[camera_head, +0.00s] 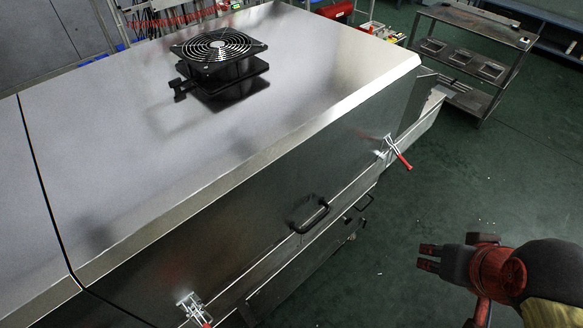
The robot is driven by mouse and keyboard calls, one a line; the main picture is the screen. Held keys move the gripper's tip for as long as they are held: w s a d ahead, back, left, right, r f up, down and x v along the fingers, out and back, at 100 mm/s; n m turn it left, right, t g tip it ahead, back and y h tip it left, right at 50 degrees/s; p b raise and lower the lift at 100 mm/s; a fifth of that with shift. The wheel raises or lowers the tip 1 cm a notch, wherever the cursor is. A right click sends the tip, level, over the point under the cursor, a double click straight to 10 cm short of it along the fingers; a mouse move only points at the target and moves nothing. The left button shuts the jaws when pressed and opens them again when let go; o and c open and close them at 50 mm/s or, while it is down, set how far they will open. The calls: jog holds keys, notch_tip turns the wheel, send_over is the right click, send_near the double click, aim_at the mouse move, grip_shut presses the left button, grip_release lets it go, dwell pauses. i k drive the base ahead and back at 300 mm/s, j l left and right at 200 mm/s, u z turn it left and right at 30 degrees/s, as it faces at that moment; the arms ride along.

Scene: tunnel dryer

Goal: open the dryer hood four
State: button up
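The dryer hood (130,140) is a large grey metal cover filling the left and middle of the head view, and it looks shut. A black handle (311,217) is on its front side. A toggle latch with a red grip (398,155) is near the right end, and another latch (194,308) is at the bottom left. No number is readable on the hood. My gripper (428,257) is at the lower right, apart from the hood, handle and latches. Its dark fingertips point left and nothing shows between them. Their opening is unclear from this angle.
A black fan (219,52) stands on top of the hood. A second dark handle (365,203) is lower on the dryer's side. A metal cart (473,48) stands at the upper right. The green floor (480,180) between dryer and cart is mostly clear.

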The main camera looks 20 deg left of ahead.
aim_at(159, 196)
jog(key=u, duration=1.05)
